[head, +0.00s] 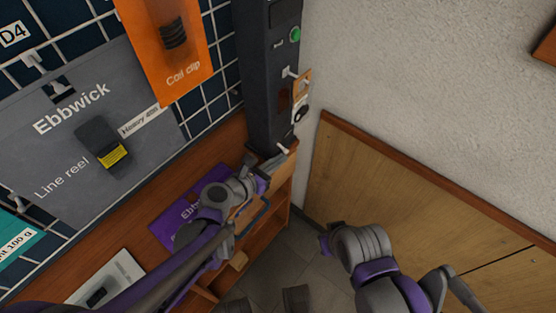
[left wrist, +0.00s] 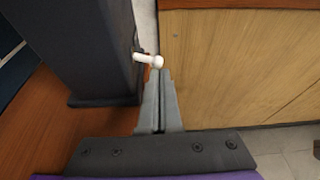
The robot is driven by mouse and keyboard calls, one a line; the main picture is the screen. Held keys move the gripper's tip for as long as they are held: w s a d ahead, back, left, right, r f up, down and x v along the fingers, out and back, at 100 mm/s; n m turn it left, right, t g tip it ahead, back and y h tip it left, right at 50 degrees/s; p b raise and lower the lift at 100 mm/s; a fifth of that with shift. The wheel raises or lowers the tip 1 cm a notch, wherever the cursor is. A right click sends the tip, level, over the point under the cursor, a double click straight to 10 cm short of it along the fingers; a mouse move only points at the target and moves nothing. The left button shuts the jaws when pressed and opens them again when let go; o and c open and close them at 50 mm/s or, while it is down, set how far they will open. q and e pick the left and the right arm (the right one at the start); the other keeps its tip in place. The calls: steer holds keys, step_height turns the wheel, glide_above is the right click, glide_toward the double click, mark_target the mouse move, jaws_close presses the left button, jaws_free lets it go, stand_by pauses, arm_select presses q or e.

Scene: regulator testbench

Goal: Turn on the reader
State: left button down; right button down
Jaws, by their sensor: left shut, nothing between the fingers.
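A tall dark upright unit (head: 268,100) stands at the end of the wooden shelf against the white wall; no label names it as the reader. Its side carries a green round button (head: 295,35) and small white fittings. A white peg (left wrist: 148,60) with a round end sticks out low on its side; it also shows in the head view (head: 281,149). My left gripper (head: 273,162) is at the unit's foot. In the left wrist view its fingers (left wrist: 160,74) are shut and empty, tips right at the peg's end; I cannot tell whether they touch.
An orange "Coil clip" card (head: 182,72) and grey "Ebbwick" panel (head: 75,150) hang on the grid wall at left. A purple box (head: 170,228) lies on the wooden shelf. A wood-panelled low wall (head: 400,200) stands right. My right arm shows at lower right.

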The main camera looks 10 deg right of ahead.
arm_select(q)
steer(key=shift+s+r+n+g+h, duration=0.1)
steer(key=shift+r+n+g+h, duration=0.25)
steer(key=shift+n, duration=0.45)
arm_select(e)
steer(key=shift+f, duration=0.1)
arm_select(q)
steer(key=shift+d+r+n+g+h, duration=0.1)
steer(key=shift+r+n+g+h, duration=0.3)
steer(key=shift+n, duration=0.5)
arm_select(e)
steer(key=shift+f, duration=0.15)
arm_select(q)
steer(key=shift+s, duration=0.1)
